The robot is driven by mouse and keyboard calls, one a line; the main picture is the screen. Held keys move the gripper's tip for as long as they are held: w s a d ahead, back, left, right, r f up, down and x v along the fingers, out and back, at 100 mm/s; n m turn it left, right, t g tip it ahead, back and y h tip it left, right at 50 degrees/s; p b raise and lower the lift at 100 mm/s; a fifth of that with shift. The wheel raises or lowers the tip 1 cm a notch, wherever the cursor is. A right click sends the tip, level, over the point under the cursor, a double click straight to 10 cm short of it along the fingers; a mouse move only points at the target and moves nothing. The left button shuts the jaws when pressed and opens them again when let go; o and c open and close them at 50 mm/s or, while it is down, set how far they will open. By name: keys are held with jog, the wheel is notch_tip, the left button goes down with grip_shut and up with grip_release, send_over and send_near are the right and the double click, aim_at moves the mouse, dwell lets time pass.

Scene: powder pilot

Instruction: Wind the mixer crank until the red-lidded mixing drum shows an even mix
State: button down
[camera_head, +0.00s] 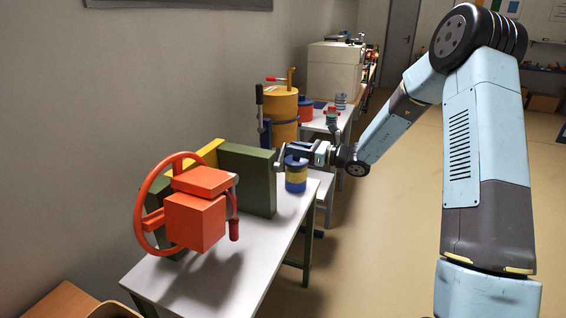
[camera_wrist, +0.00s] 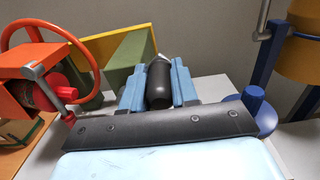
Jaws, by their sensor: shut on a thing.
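My gripper (camera_head: 281,161) is low over the near table, beside the green block and the blue-and-yellow can. In the wrist view its blue fingers (camera_wrist: 157,70) are shut on a black cylindrical grip (camera_wrist: 159,91). I cannot tell which machine that grip belongs to. A small drum with a red lid (camera_head: 305,109) stands on the farther table; no mix can be seen in it. A grey lever with a dark grip (camera_head: 260,97) stands upright beside the yellow drum, apart from my gripper; the lever also shows in the wrist view (camera_wrist: 263,18).
An orange machine (camera_head: 196,220) with a large handwheel and a red-gripped crank (camera_head: 234,229) stands at the table's left. The green block (camera_head: 248,180) is beside my gripper. A blue-and-yellow can (camera_head: 296,178) stands just under my wrist. The yellow drum (camera_head: 281,112) stands behind. Floor at right is clear.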

jog(key=shift+s+a, duration=0.2)
jog(key=shift+s, duration=0.1)
jog(key=s+r, duration=0.1)
jog(key=s+a+r, duration=0.1)
jog(key=s, duration=0.1)
jog(key=shift+s+r, duration=0.1)
jog(key=shift+r, duration=0.1)
dwell(0.5)
jog(key=shift+s+a+r, duration=0.1)
jog(key=shift+s+a, duration=0.1)
jog(key=shift+s, duration=0.25)
jog(key=shift+s+a+r, duration=0.1)
jog(key=shift+s+a, duration=0.1)
jog(key=shift+s, duration=0.25)
jog(key=c, duration=1)
grip_release()
jog(key=shift+d+f, duration=0.1)
jog(key=shift+d, duration=0.1)
